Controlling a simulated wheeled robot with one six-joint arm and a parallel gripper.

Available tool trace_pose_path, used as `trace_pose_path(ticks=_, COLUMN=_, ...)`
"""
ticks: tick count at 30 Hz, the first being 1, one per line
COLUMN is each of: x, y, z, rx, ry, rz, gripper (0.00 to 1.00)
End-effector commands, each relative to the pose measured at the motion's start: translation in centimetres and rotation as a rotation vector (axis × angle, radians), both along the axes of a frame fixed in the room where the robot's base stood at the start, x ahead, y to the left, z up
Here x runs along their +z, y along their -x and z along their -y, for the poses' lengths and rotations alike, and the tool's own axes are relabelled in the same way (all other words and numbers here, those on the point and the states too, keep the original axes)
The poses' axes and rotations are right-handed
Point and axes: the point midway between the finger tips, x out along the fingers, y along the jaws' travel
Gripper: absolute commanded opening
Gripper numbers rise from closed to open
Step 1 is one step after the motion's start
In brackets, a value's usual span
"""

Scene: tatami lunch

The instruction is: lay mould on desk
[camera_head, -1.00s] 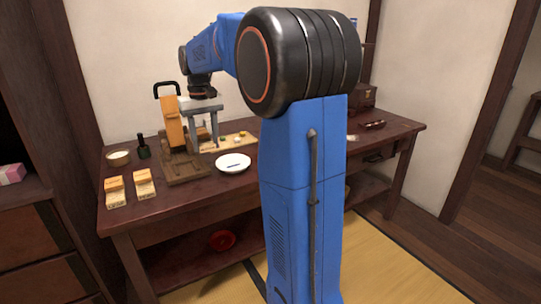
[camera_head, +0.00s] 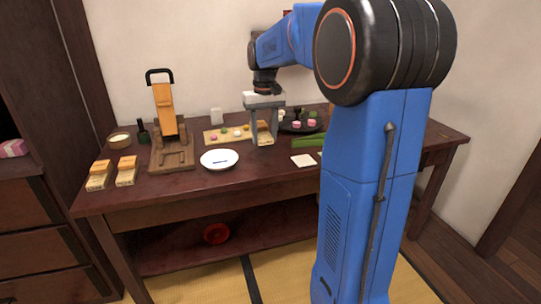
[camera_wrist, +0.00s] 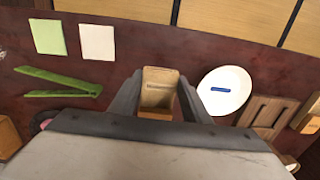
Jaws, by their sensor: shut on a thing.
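My gripper (camera_head: 264,118) is shut on a small pale wooden mould (camera_head: 262,137), which hangs upright between its fingers. In the wrist view the mould (camera_wrist: 158,92) sits between the two fingers (camera_wrist: 157,100), its hollow face showing. The mould is low over the dark red-brown desk (camera_head: 285,165), to the right of the white plate. I cannot tell whether its lower end touches the desk.
A white plate (camera_head: 219,159) with a blue item and a wooden press stand (camera_head: 172,154) are to the left. A board of small sweets (camera_head: 215,136) and a dark tray (camera_head: 303,128) are close by. Green tongs (camera_wrist: 60,84) and a white square (camera_wrist: 97,42) lie to the right.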

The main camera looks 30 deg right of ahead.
Motion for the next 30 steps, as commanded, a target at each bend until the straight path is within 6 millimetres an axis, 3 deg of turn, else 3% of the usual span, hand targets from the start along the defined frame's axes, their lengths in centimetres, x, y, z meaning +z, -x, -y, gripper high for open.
trace_pose_path(ticks=6, x=-3.5, y=0.0, z=0.0, rx=0.0, ry=0.0, rz=-0.001, gripper=0.2)
trace_pose_path(ticks=14, x=-5.2, y=0.0, z=0.0, rx=0.0, ry=0.0, rz=-0.001, gripper=0.2)
trace_pose_path(ticks=19, x=-7.4, y=0.0, z=0.0, rx=0.0, ry=-0.001, rz=-0.003, gripper=0.2)
trace_pose_path(ticks=30, x=-8.1, y=0.0, z=0.0, rx=0.0, ry=0.0, rz=0.0, gripper=0.2)
